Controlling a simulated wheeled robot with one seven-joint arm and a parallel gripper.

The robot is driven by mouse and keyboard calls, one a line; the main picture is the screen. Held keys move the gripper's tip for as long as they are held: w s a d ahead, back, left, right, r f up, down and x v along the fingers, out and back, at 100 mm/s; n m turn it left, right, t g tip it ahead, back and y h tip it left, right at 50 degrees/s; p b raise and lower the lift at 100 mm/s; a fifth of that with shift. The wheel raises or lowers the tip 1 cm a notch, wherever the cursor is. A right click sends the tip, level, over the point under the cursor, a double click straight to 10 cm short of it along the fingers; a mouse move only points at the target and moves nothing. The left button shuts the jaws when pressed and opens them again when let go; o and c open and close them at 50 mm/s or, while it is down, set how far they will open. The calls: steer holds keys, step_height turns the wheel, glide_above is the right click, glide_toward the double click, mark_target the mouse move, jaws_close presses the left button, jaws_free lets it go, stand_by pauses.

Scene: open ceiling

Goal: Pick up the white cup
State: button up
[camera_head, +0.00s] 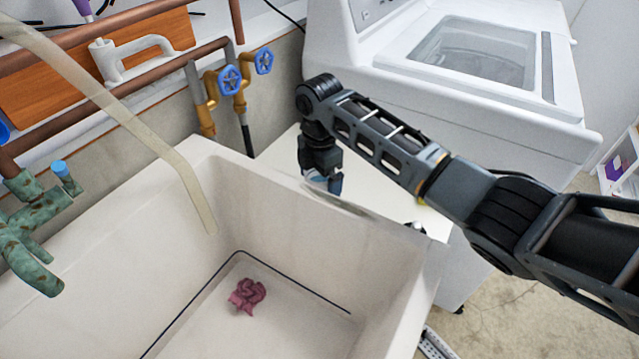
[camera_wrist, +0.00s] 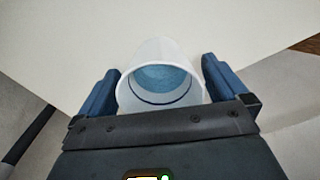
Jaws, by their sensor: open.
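The white cup (camera_wrist: 160,48) shows in the wrist view, its round mouth toward the camera and a blue inside visible. It sits between the two fingers of my gripper (camera_wrist: 160,88), which is open, one finger on each side. A small gap shows on the left and on the right. In the head view my gripper (camera_head: 322,184) points down over a white surface (camera_head: 375,190) beside the sink. There the cup is mostly hidden by the fingers and the sink rim.
A deep white sink (camera_head: 110,250) with a crumpled pink cloth (camera_head: 247,296) stands on the left, its rim close to my gripper. A white washing machine (camera_head: 440,70) stands behind. Blue-handled valves (camera_head: 230,79) and copper pipes (camera_head: 110,95) run along the wall.

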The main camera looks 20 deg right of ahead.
steer(key=shift+f, duration=0.35)
steer(key=shift+c, duration=0.2)
steer(key=c, duration=1)
steer(key=shift+r, duration=0.1)
